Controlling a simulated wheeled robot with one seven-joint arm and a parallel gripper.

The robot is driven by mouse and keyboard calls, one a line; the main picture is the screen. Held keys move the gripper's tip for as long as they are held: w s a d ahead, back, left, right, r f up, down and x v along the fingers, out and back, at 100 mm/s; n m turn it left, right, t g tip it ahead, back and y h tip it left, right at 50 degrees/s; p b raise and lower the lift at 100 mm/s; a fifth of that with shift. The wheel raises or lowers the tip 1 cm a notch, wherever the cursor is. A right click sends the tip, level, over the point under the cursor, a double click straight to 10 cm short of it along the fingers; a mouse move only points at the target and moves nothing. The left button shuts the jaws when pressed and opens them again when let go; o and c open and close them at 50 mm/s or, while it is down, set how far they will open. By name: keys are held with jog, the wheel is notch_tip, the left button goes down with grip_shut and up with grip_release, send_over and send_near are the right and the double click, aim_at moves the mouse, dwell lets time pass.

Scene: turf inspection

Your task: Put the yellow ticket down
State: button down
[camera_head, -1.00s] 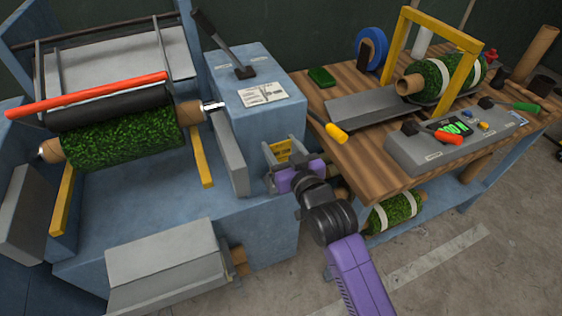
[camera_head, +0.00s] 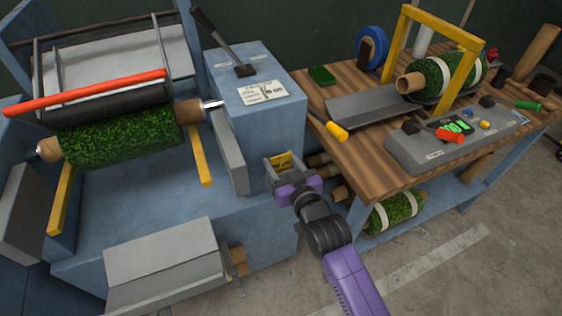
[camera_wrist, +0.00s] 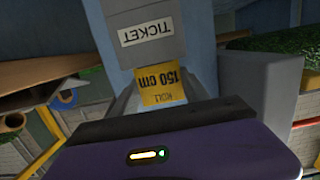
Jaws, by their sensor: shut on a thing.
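The yellow ticket (camera_head: 283,160) shows between the jaws of my gripper (camera_head: 282,168). In the wrist view the ticket (camera_wrist: 160,86) reads "ROLL 150 cm", upside down, and its lower part is hidden by my gripper. My gripper is shut on the ticket, in front of the blue machine cabinet (camera_head: 275,125), left of the wooden bench. I cannot tell whether the ticket touches that surface.
The wooden bench (camera_head: 380,162) holds a scale-like console (camera_head: 440,150), a turf roll (camera_head: 430,78) under a yellow frame, and a yellow-handled tool (camera_head: 336,131). A large turf roll (camera_head: 120,137) sits in the machine at left. Cardboard tubes (camera_head: 320,160) lie under the bench edge.

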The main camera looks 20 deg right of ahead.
jog(key=shift+f, duration=0.3)
jog(key=c, duration=0.6)
grip_release()
jog(key=shift+o, duration=0.2)
jog(key=shift+r, duration=0.2)
jog(key=shift+r, duration=0.3)
jog(key=s+r, duration=0.2)
jog(key=s, duration=1)
